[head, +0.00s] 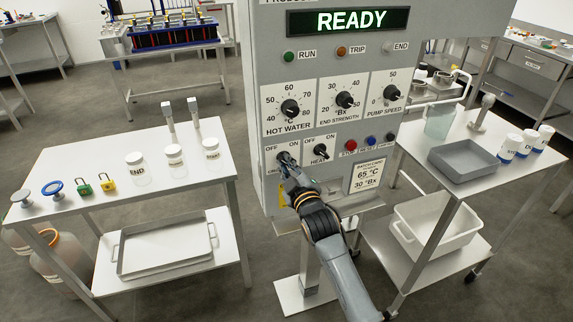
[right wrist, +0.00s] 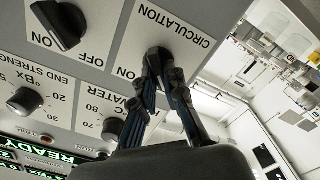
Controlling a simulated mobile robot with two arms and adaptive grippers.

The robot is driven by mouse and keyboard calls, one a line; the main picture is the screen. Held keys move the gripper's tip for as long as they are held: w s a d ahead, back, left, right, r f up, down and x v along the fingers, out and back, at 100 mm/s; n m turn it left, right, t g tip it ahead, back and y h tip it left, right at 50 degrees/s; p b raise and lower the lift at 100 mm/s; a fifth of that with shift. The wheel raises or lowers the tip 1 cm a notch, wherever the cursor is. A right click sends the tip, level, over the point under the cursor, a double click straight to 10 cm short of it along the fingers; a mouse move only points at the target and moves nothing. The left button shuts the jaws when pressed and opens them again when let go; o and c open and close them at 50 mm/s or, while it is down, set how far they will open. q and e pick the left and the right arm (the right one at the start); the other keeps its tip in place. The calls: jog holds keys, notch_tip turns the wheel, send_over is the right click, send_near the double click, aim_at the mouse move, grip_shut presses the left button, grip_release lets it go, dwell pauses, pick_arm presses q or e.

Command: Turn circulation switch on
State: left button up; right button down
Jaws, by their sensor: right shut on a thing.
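The circulation switch (right wrist: 157,56) is a black knob on the grey control panel (head: 270,100). In the right wrist view its CIRCULATION label and ON mark show; its OFF mark is hidden. My right gripper (head: 286,162) reaches up to it from below in the head view. In the right wrist view the two fingertips of my right gripper (right wrist: 163,68) are closed on the knob from both sides. The fingers cover much of the knob, so I cannot tell which way it points. My left gripper is not in view.
The heat switch (head: 320,151) is close to the right of the circulation switch. Dials sit above, and the red stop button (head: 351,145) is to the right. A left table (head: 90,155) holds jars and locks; a right cart (head: 420,135) holds a grey tray (head: 463,162).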

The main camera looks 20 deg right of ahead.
jog(key=shift+m, duration=0.3)
jog(key=m+p, duration=0.1)
jog(key=m, duration=0.4)
jog(key=m+p, duration=0.1)
jog(key=m, duration=0.5)
jog(key=m+p, duration=0.2)
jog(key=m, duration=0.4)
jog(key=shift+d, duration=0.4)
jog(key=c, duration=1.4)
grip_release()
